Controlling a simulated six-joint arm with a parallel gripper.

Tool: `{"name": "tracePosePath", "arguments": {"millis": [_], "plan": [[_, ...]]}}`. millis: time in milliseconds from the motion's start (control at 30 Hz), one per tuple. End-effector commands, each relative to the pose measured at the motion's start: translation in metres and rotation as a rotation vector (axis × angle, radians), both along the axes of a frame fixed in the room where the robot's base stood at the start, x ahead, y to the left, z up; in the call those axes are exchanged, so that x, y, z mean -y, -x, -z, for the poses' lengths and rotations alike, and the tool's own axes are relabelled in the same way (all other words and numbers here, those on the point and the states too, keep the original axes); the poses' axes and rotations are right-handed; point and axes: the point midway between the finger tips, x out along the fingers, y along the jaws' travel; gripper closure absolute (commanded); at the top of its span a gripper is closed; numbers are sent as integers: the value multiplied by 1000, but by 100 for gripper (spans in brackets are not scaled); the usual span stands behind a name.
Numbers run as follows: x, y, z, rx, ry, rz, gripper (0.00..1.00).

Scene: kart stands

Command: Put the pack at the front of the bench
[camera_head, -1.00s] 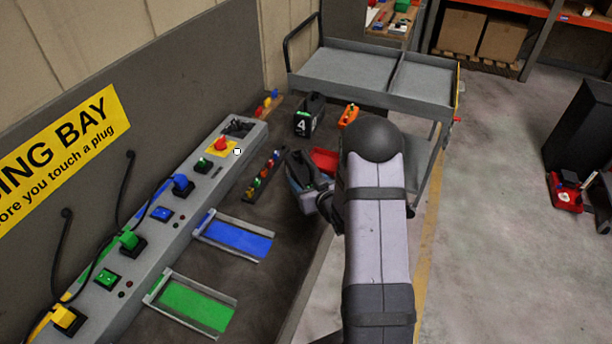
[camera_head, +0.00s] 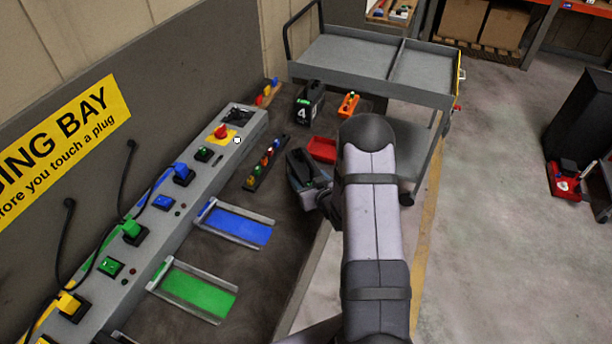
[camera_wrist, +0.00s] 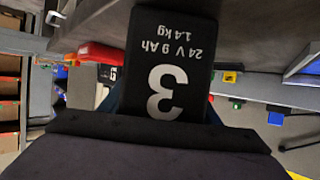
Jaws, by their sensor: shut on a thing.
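My gripper (camera_head: 326,200) is shut on a black pack (camera_wrist: 170,70). In the wrist view the pack carries a white 3 and "24 V 9 Ah 1.4 kg", upside down in the picture. In the head view the same pack (camera_head: 302,164) is at the right edge of the dark bench (camera_head: 262,188), partly hidden by my gripper and arm. I cannot tell whether it touches the bench top. Another black pack, marked 4 (camera_head: 308,108), stands farther back on the bench.
A red tray (camera_head: 322,149) lies just behind the held pack, and an orange item (camera_head: 348,103) beyond it. A rack of small coloured pieces (camera_head: 265,163), a blue bay (camera_head: 240,226) and a green bay (camera_head: 198,290) lie left. A grey cart (camera_head: 350,65) stands behind.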

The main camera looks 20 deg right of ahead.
Motion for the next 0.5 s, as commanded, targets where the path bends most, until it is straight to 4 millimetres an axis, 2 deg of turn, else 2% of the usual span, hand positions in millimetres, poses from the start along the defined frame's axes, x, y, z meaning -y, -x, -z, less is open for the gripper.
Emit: {"name": "tracePosePath", "arguments": {"millis": [33,167,200,233,500], "plan": [[1,-3,-5,15,3,0,100],[1,-3,-2,15,3,0,100],[0,0,2,0,0,0,34],[0,0,2,0,0,0,27],[0,0,2,0,0,0,25]]}}
